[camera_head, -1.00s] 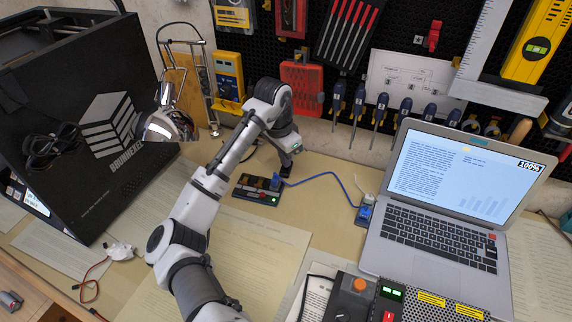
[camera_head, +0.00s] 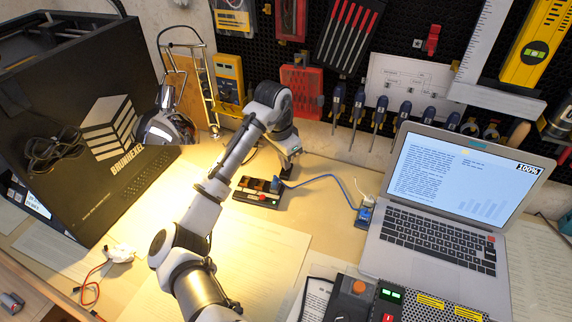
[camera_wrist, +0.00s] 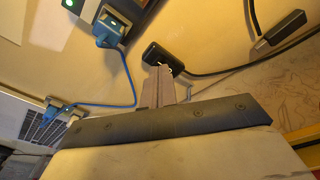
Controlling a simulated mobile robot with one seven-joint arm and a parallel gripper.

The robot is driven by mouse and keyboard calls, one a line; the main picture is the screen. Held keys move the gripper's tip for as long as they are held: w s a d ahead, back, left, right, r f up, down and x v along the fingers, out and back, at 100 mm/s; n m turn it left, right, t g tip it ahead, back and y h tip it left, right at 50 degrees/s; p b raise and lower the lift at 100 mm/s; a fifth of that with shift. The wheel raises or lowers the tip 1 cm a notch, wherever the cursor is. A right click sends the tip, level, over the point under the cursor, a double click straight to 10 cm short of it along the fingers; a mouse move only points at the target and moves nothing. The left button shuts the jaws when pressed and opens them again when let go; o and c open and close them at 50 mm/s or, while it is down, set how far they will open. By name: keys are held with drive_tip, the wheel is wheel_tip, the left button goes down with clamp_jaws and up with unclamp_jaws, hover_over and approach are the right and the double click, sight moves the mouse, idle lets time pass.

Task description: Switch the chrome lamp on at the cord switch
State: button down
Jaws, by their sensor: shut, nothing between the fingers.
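The chrome lamp (camera_head: 168,128) stands at the left in the head view, its shade pointing down. Warm light falls on the table below and beside it, so it is lit. In the wrist view a small black cord switch (camera_wrist: 158,52) lies on the table, with a dark cord running right from it. My gripper (camera_wrist: 162,72) is shut and empty, its fingertips right at the lower edge of the switch; I cannot tell whether they touch. In the head view my gripper (camera_head: 288,170) is small and low behind the dark box, and the switch is hidden.
A dark box with a blue plug (camera_head: 258,194) is beside my gripper, its blue cable running right to a blue adapter (camera_head: 364,214) by the laptop (camera_head: 440,215). A black case (camera_head: 75,125) fills the left. The pegboard wall with tools is behind. Papers cover the front table.

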sight(285, 171)
wheel_tip(285, 171, up, 6)
drive_tip(key=p, duration=0.4)
drive_tip(key=shift+p, duration=0.4)
drive_tip(key=shift+s+f, duration=0.1)
